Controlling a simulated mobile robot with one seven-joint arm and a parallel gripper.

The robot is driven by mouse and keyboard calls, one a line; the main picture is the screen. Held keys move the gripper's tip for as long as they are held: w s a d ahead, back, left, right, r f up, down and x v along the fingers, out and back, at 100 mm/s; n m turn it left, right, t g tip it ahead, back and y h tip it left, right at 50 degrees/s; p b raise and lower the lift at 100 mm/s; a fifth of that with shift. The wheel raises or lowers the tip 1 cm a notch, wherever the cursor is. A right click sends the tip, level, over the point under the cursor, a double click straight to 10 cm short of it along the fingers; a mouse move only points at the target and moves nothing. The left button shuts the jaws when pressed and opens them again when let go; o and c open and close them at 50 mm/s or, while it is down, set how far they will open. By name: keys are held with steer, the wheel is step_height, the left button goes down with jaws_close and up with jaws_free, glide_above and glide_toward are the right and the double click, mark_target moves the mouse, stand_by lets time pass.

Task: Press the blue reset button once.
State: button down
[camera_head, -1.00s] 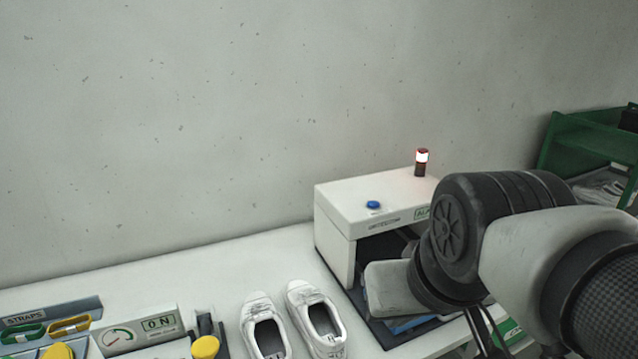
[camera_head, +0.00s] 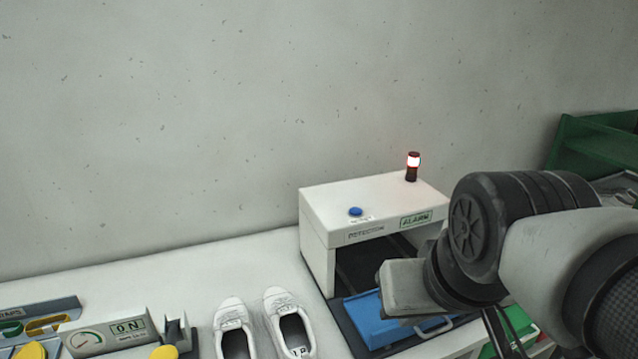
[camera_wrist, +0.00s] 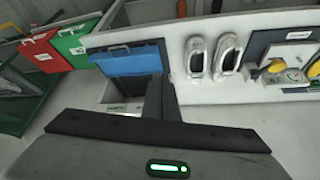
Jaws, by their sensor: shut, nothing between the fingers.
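The blue button (camera_head: 355,211) sits on top of a white detector box (camera_head: 322,240), near its front edge. The box front carries the words DETECTION and ALARM, the latter in a green frame. A beacon (camera_head: 413,167) on the box's back right corner glows white and red. My gripper (camera_wrist: 158,92) shows in the wrist view with its dark fingers together and nothing between them. It is in front of a blue tray (camera_wrist: 130,62), apart from the button. In the head view my arm stands right of the box and the fingertips are hidden.
A pair of white shoes (camera_head: 289,330) stands on the white table (camera_head: 150,280) left of the box. The blue tray (camera_head: 378,318) lies at the box's opening. Gauge panel (camera_head: 105,333) is at lower left. A red tray (camera_wrist: 40,50) and green tray (camera_wrist: 76,44) show in the wrist view.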

steer(key=w+r+m+t+b, duration=0.1)
steer(key=w+r+m, duration=0.1)
steer(key=w, duration=0.7)
steer(key=w+r+m+b, duration=0.2)
steer(key=w+m, duration=0.1)
steer(key=w, duration=0.6)
steer(key=m+t+h+b, duration=0.1)
steer(key=m+t+b, duration=0.15)
steer(key=m, duration=0.25)
glide_above(356, 212)
step_height(356, 212, down, 3)
steer(key=shift+r+p, duration=0.2)
steer(key=shift+p, duration=0.1)
step_height(356, 212, down, 9)
steer(key=b, duration=0.6)
steer(key=shift+s+r+b, duration=0.1)
steer(key=shift+b, duration=0.2)
steer(key=shift+f+b, duration=0.3)
steer(key=shift+f, duration=0.1)
